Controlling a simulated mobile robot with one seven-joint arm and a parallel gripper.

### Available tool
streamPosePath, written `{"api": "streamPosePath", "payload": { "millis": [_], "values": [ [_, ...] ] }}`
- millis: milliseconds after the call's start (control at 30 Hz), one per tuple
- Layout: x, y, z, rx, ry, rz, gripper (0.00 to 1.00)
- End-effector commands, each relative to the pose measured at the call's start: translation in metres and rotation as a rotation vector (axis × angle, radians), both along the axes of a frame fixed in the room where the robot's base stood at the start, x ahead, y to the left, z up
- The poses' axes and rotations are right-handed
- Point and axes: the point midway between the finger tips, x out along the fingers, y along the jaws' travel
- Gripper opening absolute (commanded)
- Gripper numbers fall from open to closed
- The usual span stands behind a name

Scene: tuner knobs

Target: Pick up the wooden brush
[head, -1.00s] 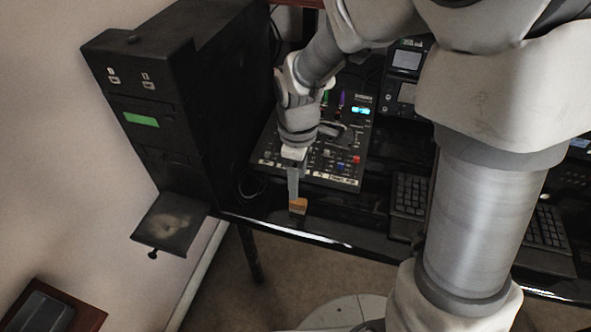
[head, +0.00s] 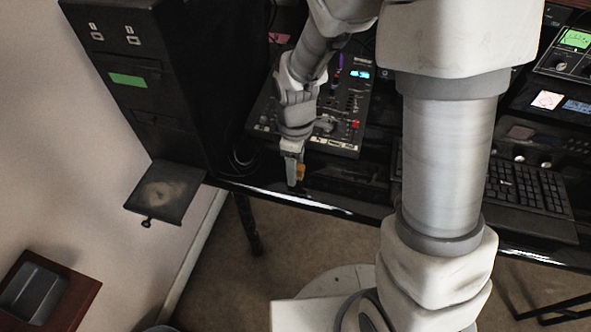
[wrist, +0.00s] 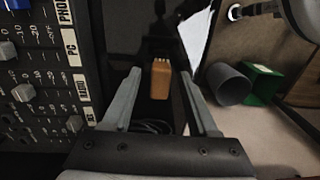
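The wooden brush (head: 301,172) is a small orange-brown block near the front edge of the black desk. It also shows in the wrist view (wrist: 160,82), where it lies between the two grey fingers. My gripper (wrist: 160,74) is open, with a visible gap on each side of the brush. In the head view my gripper (head: 294,172) reaches down at the brush, and its fingers partly cover it. I cannot tell exactly how deep the brush sits between the fingers.
A mixer panel (head: 340,112) with knobs lies just behind the brush. A tall black cabinet (head: 150,95) stands at the left. A keyboard (head: 530,187) is on the right. Dark cables (wrist: 150,127) show under the gripper. The desk's front edge (head: 285,197) is close.

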Motion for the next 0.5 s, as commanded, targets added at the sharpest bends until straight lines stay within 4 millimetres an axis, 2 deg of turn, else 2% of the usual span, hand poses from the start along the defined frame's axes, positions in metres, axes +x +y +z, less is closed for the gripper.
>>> {"api": "streamPosePath", "payload": {
  "millis": [33, 300, 500],
  "values": [
    [0.0, 0.0, 0.0002, 0.0, 0.0, 0.0, 0.48],
    [0.0, 0.0, 0.0003, 0.0, 0.0, 0.0, 0.0],
    [0.0, 0.0, 0.0004, 0.0, 0.0, 0.0, 0.0]
  ]
}}
